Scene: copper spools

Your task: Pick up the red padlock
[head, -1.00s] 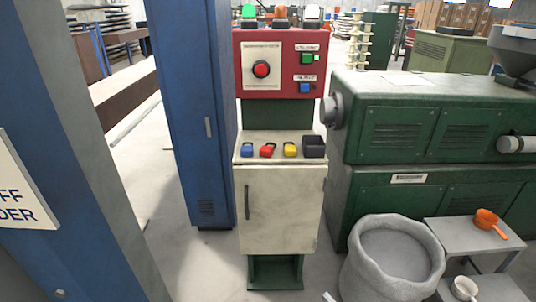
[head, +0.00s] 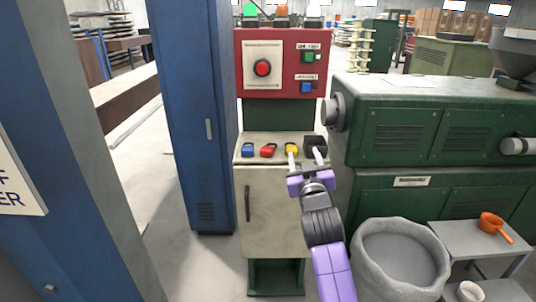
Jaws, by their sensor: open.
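The red padlock (head: 268,151) lies on the small cream cabinet top (head: 252,138), between the blue padlock (head: 248,150) and the yellow padlock (head: 291,149). My gripper (head: 305,154) is open, with its two pale fingers spread apart and nothing seen between them. It is to the right of the red padlock. In the picture its left fingertip overlaps the yellow padlock and its right fingertip overlaps the dark open box (head: 314,142). I cannot tell whether the fingers touch them.
A red control panel (head: 291,92) stands behind the cabinet top. A tall blue cabinet (head: 190,120) rises close on the left, and a green machine (head: 435,130) stands on the right. A grey sack (head: 370,280) and a small table with an orange scoop (head: 490,222) are at lower right.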

